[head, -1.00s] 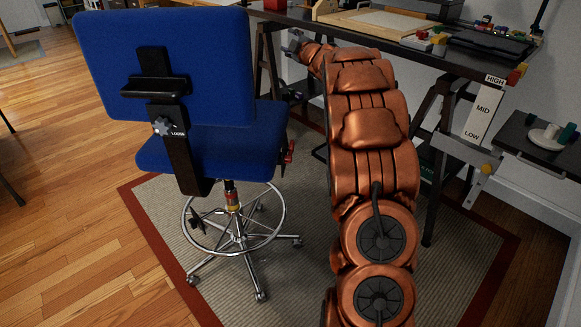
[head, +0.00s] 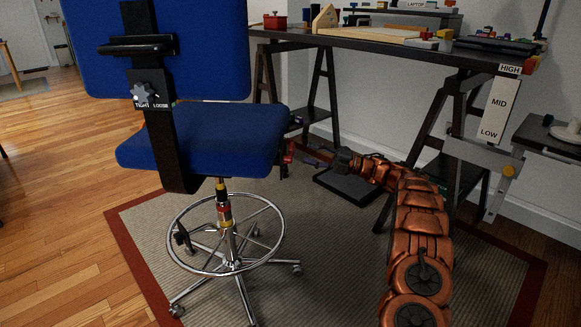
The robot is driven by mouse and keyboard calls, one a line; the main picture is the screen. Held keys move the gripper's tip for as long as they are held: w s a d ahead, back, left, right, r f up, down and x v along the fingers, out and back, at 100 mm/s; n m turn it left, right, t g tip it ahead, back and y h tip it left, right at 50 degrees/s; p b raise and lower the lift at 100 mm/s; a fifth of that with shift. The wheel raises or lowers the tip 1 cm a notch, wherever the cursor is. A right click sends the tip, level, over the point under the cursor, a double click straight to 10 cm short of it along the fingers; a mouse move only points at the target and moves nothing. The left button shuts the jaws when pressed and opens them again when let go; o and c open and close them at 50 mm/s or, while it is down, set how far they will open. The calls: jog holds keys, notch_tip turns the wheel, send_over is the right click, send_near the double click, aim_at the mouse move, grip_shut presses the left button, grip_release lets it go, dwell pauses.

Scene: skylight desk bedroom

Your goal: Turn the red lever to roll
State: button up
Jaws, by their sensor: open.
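The red lever (head: 286,157) sticks out under the right side of the blue chair seat (head: 215,140). It is small and partly dark in the head view, and I see no "roll" label. My gripper (head: 312,156) is just right of the lever, low beside the seat, with its fingers pointing left toward it. The gripper is open, and nothing shows between its fingers. I cannot tell whether a finger touches the lever. My copper arm reaches in from the lower right.
The chair's footring (head: 227,236) and wheeled base stand on the grey rug (head: 330,270). A knob (head: 146,95) marked tight and loose is on the chair back. The dark desk (head: 385,44) on trestles is behind.

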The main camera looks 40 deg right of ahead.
aim_at(293, 154)
jog(key=shift+n, duration=0.3)
jog(key=shift+w+a+b, duration=0.4)
jog(key=shift+w+a, duration=0.25)
jog(key=shift+a, duration=0.3)
jog(key=shift+w+a+b, duration=0.4)
jog(key=shift+w+a, duration=0.25)
jog(key=shift+a, duration=0.35)
jog(key=shift+w+a+b, duration=0.4)
jog(key=shift+w+a, duration=0.25)
jog(key=shift+a, duration=0.3)
jog(key=shift+c, duration=0.3)
jog(key=shift+r, duration=0.1)
grip_shut()
